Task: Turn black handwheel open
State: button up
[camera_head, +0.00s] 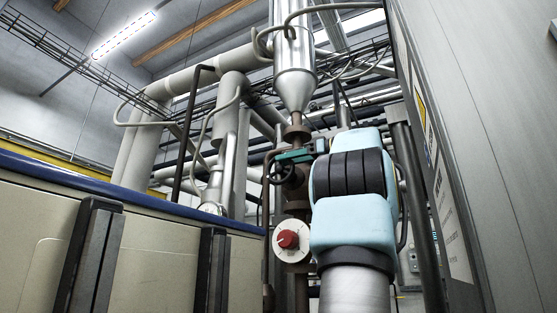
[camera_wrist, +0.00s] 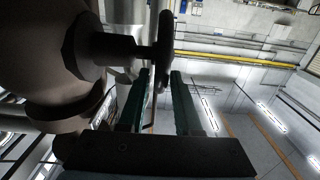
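The black handwheel (camera_head: 283,173) sits on a brown pipe valve in the middle of the head view, partly covered by my teal gripper (camera_head: 300,156). In the wrist view the handwheel (camera_wrist: 165,42) shows edge-on, on a stem from the dark brown valve body (camera_wrist: 65,50). My gripper (camera_wrist: 161,72) has its two dark green fingers apart. The lower rim of the wheel reaches down between the fingertips, with a gap visible beside it. I cannot tell whether either finger touches the rim.
A red knob (camera_head: 288,240) on a white disc is below the handwheel. A silver cone-bottomed vessel (camera_head: 296,70) hangs above. A grey cabinet (camera_head: 480,130) stands close on the right, and a beige housing with a blue edge (camera_head: 140,250) fills the lower left.

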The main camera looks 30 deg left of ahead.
aim_at(269, 164)
jog(key=shift+a+p, duration=0.3)
jog(key=shift+a, duration=1.35)
grip_shut()
